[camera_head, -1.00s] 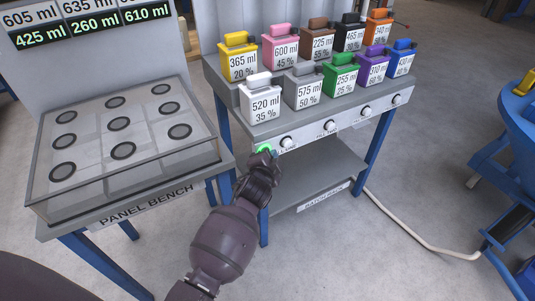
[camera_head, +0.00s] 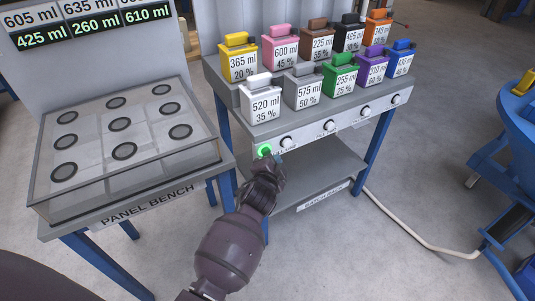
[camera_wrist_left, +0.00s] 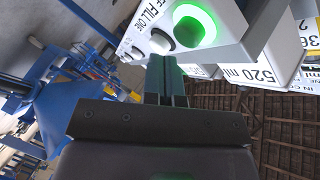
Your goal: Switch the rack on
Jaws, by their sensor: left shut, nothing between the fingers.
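The batch rack (camera_head: 300,128) stands in the middle of the head view. A green-lit round button (camera_head: 264,151) sits at the left end of its front panel; its glow (camera_wrist_left: 194,28) fills the upper part of the left wrist view. My left gripper (camera_head: 276,160) is shut and empty, just below and to the right of the button, apart from it in the head view. Its fingers (camera_wrist_left: 166,75) point up toward the panel in the left wrist view, with a white knob (camera_wrist_left: 160,42) close to their tips. My right gripper is not in view.
Several white knobs (camera_head: 330,126) line the rack front. Several coloured, labelled canisters (camera_head: 306,88) stand on top. The panel bench (camera_head: 130,195) stands close at the left. A pale cable (camera_head: 410,235) runs over the floor at right.

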